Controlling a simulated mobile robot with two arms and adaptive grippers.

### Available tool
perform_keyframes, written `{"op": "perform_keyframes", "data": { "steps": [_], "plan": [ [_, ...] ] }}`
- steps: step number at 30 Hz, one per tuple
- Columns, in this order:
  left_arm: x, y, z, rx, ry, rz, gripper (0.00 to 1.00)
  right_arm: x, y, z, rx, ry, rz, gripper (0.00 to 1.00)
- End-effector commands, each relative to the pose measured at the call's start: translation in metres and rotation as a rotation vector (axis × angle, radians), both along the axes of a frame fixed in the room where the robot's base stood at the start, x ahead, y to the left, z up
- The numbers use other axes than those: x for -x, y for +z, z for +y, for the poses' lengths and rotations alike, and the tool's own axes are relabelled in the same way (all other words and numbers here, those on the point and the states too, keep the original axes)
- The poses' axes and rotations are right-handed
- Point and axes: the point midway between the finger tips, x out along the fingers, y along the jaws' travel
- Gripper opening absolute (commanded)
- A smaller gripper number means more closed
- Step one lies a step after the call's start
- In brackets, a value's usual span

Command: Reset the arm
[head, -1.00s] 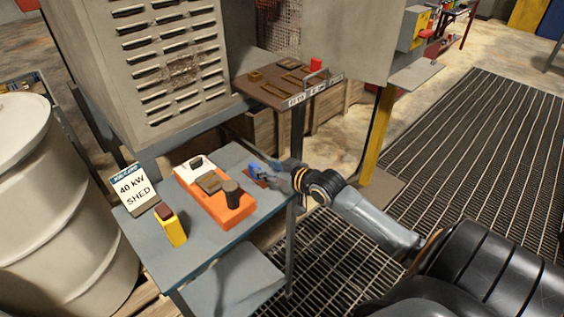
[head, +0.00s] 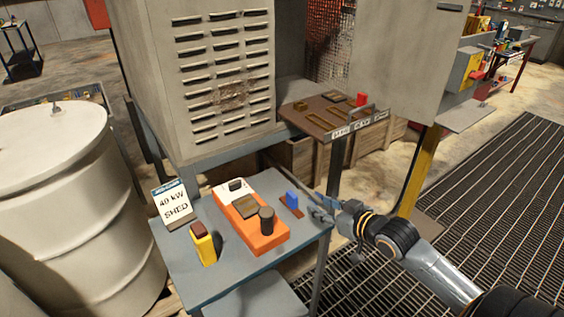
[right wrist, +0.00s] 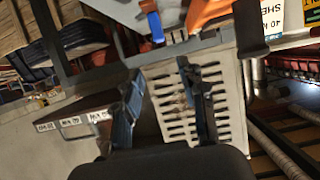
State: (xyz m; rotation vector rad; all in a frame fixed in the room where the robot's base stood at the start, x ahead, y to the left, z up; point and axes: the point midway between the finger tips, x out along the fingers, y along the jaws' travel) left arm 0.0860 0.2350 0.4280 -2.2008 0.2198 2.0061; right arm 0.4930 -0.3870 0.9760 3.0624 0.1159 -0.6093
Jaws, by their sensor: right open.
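My right arm comes in from the lower right in the head view. Its gripper (head: 322,204) is open and empty, just past the right edge of the grey-blue table (head: 200,278). In the right wrist view the two fingers of the gripper (right wrist: 163,78) stand apart with nothing between them. A blue block (head: 291,200) stands on a reddish-brown patch on the table, left of the gripper and apart from it. The blue block also shows at the top of the right wrist view (right wrist: 153,23). My left gripper is not in view.
An orange device (head: 262,240) with a dark knob, a yellow block (head: 204,248) and a "40 kW SHED" sign (head: 172,204) stand on the table. A brown labelled shelf (head: 313,117) and a yellow post (head: 421,175) are near the arm. Floor grating (head: 490,140) lies open to the right.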

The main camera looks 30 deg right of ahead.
Motion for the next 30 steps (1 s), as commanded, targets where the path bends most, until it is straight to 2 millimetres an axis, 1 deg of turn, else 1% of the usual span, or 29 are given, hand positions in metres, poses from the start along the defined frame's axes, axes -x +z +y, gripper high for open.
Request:
{"op": "perform_keyframes", "data": {
  "steps": [4, 6, 8, 10, 11, 12, 14, 15, 18, 21, 24, 30],
  "plan": [
    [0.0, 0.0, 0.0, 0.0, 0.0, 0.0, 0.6, 0.0, 0.0, 0.0, 0.0, 0.0, 0.0, 0.41],
    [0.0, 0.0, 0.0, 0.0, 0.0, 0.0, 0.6, 0.002, -0.004, 0.003, 0.001, 0.001, 0.012, 0.41],
    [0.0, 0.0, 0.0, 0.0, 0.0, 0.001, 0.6, 0.008, -0.013, 0.01, 0.004, 0.006, 0.041, 0.41],
    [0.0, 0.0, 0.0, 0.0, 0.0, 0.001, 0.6, 0.021, -0.033, 0.026, 0.013, 0.014, 0.107, 0.41],
    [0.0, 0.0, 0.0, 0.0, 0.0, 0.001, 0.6, 0.029, -0.044, 0.035, 0.02, 0.018, 0.144, 0.41],
    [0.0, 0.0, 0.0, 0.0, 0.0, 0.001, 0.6, 0.043, -0.059, 0.049, 0.03, 0.027, 0.204, 0.41],
    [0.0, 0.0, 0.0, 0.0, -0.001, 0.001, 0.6, 0.067, -0.082, 0.072, 0.048, 0.039, 0.303, 0.41],
    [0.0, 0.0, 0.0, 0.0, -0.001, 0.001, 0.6, 0.083, -0.094, 0.087, 0.063, 0.046, 0.367, 0.41],
    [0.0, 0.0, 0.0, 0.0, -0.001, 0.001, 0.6, 0.119, -0.113, 0.116, 0.09, 0.058, 0.499, 0.41],
    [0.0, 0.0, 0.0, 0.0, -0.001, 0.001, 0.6, 0.148, -0.122, 0.137, 0.109, 0.067, 0.602, 0.41],
    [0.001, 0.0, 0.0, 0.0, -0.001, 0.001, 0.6, 0.173, -0.126, 0.154, 0.12, 0.07, 0.688, 0.41],
    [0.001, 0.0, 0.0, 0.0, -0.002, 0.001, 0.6, 0.218, -0.124, 0.18, 0.127, 0.07, 0.837, 0.41]
  ]
}}
